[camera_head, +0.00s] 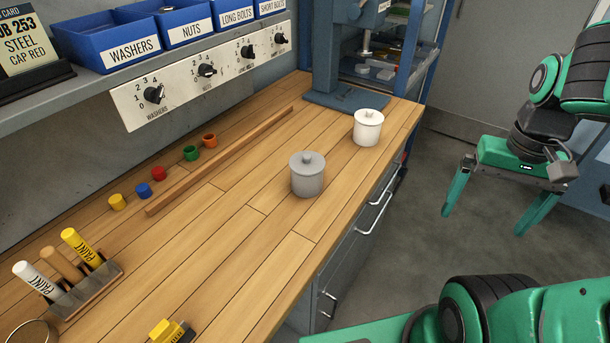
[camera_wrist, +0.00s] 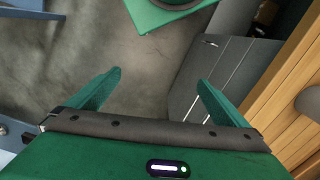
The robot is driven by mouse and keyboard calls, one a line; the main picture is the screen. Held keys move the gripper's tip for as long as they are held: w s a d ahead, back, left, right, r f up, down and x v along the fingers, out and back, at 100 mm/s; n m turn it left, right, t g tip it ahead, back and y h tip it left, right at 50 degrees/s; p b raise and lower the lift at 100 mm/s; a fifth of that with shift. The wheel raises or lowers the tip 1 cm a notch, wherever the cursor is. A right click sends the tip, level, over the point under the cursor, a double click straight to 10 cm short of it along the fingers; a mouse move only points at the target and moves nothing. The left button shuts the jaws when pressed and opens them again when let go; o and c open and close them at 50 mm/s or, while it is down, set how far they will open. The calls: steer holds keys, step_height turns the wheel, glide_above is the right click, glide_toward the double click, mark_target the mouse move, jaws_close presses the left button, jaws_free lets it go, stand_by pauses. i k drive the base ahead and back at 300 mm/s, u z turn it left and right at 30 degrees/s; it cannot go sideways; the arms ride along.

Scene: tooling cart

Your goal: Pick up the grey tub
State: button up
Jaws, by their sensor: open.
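The grey tub (camera_head: 307,175) is a short lidded cylinder with a small knob. It stands upright on the wooden bench top near its right edge in the head view. Part of a grey rounded thing (camera_wrist: 309,101), which looks like this tub, shows at the right edge of the wrist view. My gripper (camera_head: 490,222) is open and empty, out over the floor to the right of the bench, well apart from the tub. In the wrist view its two fingers (camera_wrist: 159,78) are spread with only floor between them.
A wooden strip (camera_head: 220,160) and several coloured caps (camera_head: 158,174) lie to the left. A paint-marker holder (camera_head: 90,290) is at front left. A blue press base (camera_head: 345,98) stands at the back. The bench around the grey tub is clear.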

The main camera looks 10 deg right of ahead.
mark_target(302, 186)
steer(key=z, duration=1.1)
steer(key=k, duration=1.6)
steer(key=u, duration=0.25)
